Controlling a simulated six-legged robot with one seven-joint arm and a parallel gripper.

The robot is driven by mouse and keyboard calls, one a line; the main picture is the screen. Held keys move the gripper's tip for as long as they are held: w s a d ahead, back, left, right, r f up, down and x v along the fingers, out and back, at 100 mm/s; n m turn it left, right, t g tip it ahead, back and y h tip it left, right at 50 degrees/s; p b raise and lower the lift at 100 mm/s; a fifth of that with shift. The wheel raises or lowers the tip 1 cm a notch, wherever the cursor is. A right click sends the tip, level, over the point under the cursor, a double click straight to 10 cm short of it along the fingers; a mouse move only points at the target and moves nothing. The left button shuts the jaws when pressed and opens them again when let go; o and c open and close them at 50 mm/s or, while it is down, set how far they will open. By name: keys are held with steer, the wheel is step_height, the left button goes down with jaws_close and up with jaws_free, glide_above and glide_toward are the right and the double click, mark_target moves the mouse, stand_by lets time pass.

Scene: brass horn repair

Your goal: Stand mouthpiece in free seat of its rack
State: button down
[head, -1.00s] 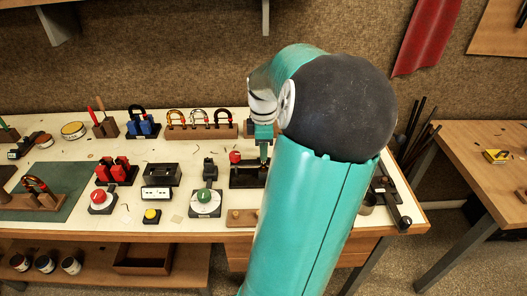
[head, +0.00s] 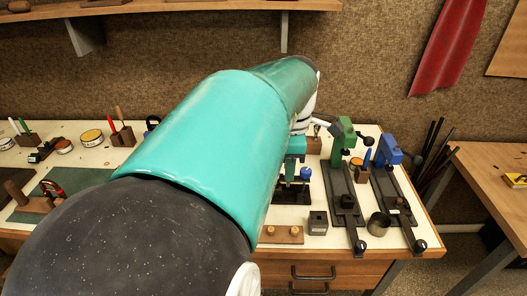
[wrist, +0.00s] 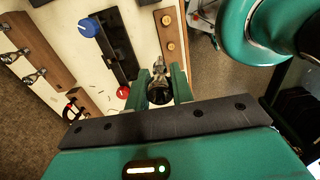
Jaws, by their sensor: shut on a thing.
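My gripper (wrist: 160,82) is shut on a small silver mouthpiece (wrist: 159,93), whose dark round end faces the wrist camera. In the head view my gripper (head: 290,174) points down over the right part of the bench, and the mouthpiece is too small to make out there. A low wooden strip with two tan round pieces (head: 282,240) looks like the rack. It shows just beyond the gripper in the wrist view (wrist: 180,59). I cannot make out its free seat. Contact between mouthpiece and strip cannot be told.
A black tray-like holder (wrist: 122,55) with a blue knob (wrist: 90,27) and a red knob (wrist: 123,92) lies beside the strip. A small dark box (head: 318,223), a metal cup (head: 379,225) and green (head: 343,137) and blue (head: 383,150) bench tools stand to the right.

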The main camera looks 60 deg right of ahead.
steer(key=shift+s+a+r, duration=0.2)
steer(key=shift+s+a, duration=0.15)
steer(key=shift+a, duration=0.1)
steer(key=shift+r, duration=0.15)
steer(key=shift+r, duration=1.5)
